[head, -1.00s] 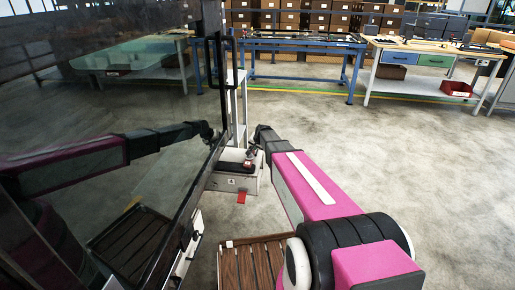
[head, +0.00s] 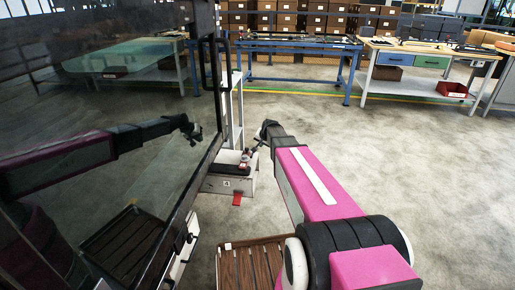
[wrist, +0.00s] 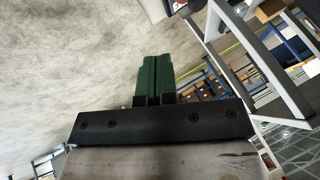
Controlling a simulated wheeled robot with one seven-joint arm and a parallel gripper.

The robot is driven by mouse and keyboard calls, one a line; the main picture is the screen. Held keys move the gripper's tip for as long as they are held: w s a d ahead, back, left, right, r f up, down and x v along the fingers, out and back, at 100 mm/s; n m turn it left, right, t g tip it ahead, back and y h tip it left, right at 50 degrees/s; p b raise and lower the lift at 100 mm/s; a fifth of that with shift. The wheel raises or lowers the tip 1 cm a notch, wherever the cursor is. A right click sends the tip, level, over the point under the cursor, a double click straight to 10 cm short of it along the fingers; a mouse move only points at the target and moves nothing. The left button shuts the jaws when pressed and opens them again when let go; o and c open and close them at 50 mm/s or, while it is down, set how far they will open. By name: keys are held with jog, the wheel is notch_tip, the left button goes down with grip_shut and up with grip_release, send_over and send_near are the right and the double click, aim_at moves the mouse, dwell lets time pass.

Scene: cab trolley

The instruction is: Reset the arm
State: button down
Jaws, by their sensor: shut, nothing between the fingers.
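My gripper (wrist: 156,78) shows in the wrist view as two green fingers side by side, shut with nothing between them. Bare grey floor lies beyond the fingertips. In the head view my pink and black arm reaches forward from the lower right. Its far end is beside the edge of the large dark glass panel (head: 80,85), and the fingers are not clearly seen there. The panel mirrors my arm.
A low pale box (head: 228,185) with a red tab (head: 237,199) stands beyond the panel's lower edge. A brown slatted surface (head: 236,268) is at bottom centre. A blue-framed table (head: 300,46) and workbench (head: 425,53) stand behind. Floor to the right is clear.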

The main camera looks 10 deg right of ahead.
jog(key=s+a+f+n+g+h, duration=0.1)
jog(key=s+n+g, duration=0.2)
jog(key=s, duration=1.3)
jog(key=s+n+g, duration=0.2)
jog(key=s+g, duration=0.1)
jog(key=s, duration=1.4)
jog(key=shift+a+f+n+g+h, duration=0.3)
jog(key=shift+a+f+n+h, duration=0.05)
jog(key=shift+a+n+h, duration=0.05)
